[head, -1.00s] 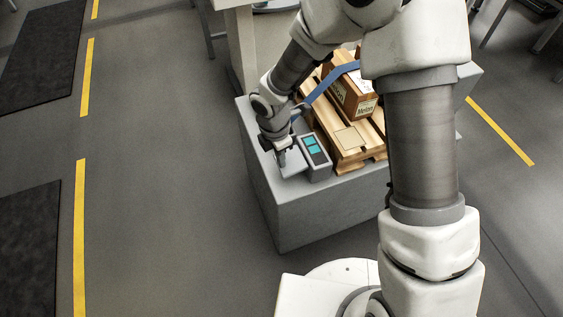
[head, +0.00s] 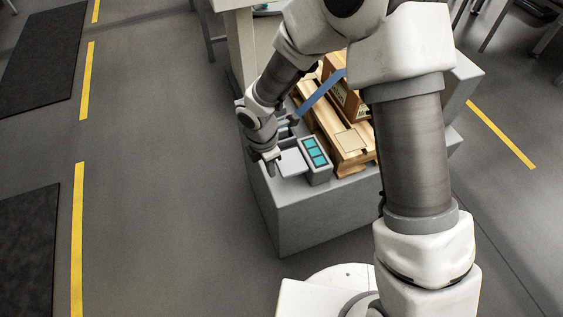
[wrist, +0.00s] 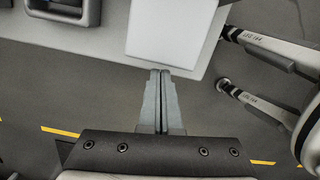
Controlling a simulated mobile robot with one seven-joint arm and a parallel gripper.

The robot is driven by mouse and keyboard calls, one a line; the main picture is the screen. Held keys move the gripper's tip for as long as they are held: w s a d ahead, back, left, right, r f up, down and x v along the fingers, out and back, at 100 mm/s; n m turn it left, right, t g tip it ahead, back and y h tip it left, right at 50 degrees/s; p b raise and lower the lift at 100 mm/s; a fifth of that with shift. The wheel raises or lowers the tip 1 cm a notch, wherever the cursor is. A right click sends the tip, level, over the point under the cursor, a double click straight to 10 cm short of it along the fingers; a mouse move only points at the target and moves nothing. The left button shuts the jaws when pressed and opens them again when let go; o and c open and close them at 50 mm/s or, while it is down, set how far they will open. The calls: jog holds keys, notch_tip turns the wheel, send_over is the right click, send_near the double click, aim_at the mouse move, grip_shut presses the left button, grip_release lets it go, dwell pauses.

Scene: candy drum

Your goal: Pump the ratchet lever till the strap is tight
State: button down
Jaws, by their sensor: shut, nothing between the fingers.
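The blue strap (head: 321,93) runs from the crate down to the left, where my wrist hides its end. A small grey box with three teal cells lit (head: 315,154) stands at the pallet's left. A pale flat plate (head: 292,163) lies beside it and also shows in the wrist view (wrist: 170,30). My gripper (head: 270,172) is shut and empty at the plate's left edge; in the wrist view its fingertips (wrist: 160,73) are at the plate's edge, contact unclear. A dark grey frame-like part (wrist: 64,12) shows there at upper left. I cannot clearly make out the ratchet lever.
A wooden crate (head: 346,104) sits on a wooden pallet (head: 346,148), on a grey block (head: 310,215). My arm hides much of their right side. Open floor with yellow lines (head: 78,235) and dark mats (head: 45,60) lies to the left.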

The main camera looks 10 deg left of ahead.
notch_tip(320, 180, up, 17)
jog(key=s+a+p, duration=0.1)
jog(key=p, duration=0.6)
jog(key=shift+a+r, duration=0.15)
dwell(0.4)
jog(key=d+r+m+t, duration=0.2)
jog(key=d+r+m, duration=1)
jog(key=d+r, duration=0.25)
jog(key=s+d+r+m+t+y, duration=0.1)
jog(key=s+d+r+m, duration=0.2)
jog(key=s+d+m, duration=0.3)
jog(key=s+d+r+m+t, duration=0.2)
jog(key=s+d+r+m, duration=0.25)
jog(key=d+m, duration=0.2)
notch_tip(320, 180, up, 18)
jog(key=m+p, duration=0.1)
jog(key=p, duration=1.8)
jog(key=shift+s+a, duration=0.2)
jog(key=shift+s, duration=0.2)
jog(key=shift+m, duration=0.25)
